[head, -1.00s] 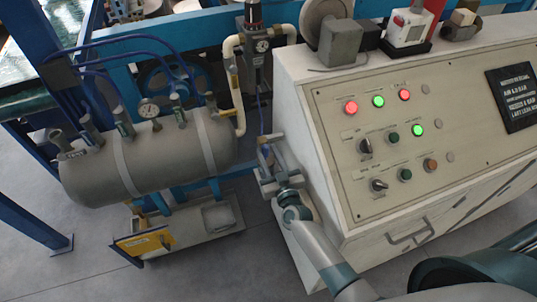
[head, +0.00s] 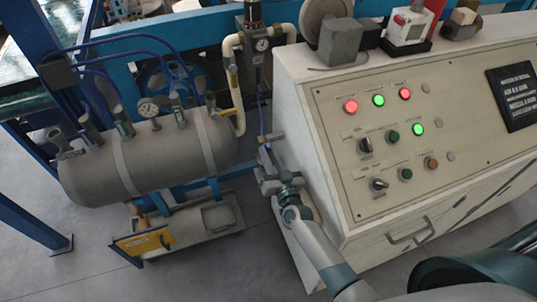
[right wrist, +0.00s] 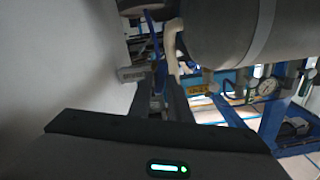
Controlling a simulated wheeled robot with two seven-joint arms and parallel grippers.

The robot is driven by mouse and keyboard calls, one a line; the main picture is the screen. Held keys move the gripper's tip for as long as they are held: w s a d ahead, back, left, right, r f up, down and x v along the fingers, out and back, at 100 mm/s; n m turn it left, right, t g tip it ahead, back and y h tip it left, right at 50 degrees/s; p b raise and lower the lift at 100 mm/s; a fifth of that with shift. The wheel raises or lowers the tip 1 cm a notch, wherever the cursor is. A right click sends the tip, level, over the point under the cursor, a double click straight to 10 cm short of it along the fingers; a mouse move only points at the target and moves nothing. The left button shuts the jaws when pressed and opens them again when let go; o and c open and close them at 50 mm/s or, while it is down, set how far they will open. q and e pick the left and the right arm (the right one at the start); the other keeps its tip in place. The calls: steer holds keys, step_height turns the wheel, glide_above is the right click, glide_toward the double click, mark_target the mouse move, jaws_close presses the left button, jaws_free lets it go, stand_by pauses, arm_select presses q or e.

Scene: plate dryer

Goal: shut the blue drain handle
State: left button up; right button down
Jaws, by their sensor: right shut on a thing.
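The blue drain handle (right wrist: 158,80) is a small blue piece between my fingers in the right wrist view, mostly hidden by them. It sits by the left side of the cream control console, below the pale pipe. My right gripper (head: 266,163) has reached into the gap between the console and the grey tank. In the right wrist view its fingers (right wrist: 164,104) are closed around the handle. My left gripper is not in view.
The cream console (head: 322,140) with lit buttons stands close on the right. The grey tank (head: 150,160) with gauge and valves lies to the left. A grey box with a yellow label (head: 145,243) sits on the floor below it. Open floor lies in front.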

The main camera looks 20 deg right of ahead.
steer(key=m, duration=0.3)
steer(key=shift+d+f+m+b, duration=0.1)
steer(key=shift+m+b, duration=0.2)
steer(key=shift+b, duration=0.05)
steer(key=m+b, duration=0.1)
steer(key=m, duration=0.2)
steer(key=shift+m, duration=0.3)
steer(key=m, duration=0.3)
steer(key=shift+f+m+b, duration=0.15)
steer(key=shift+m+b, duration=0.25)
steer(key=shift+d+m+b, duration=0.1)
steer(key=shift+m+b, duration=0.3)
steer(key=shift+m, duration=1.3)
steer(key=c, duration=1.8)
jaws_free()
steer(key=shift+s, duration=0.15)
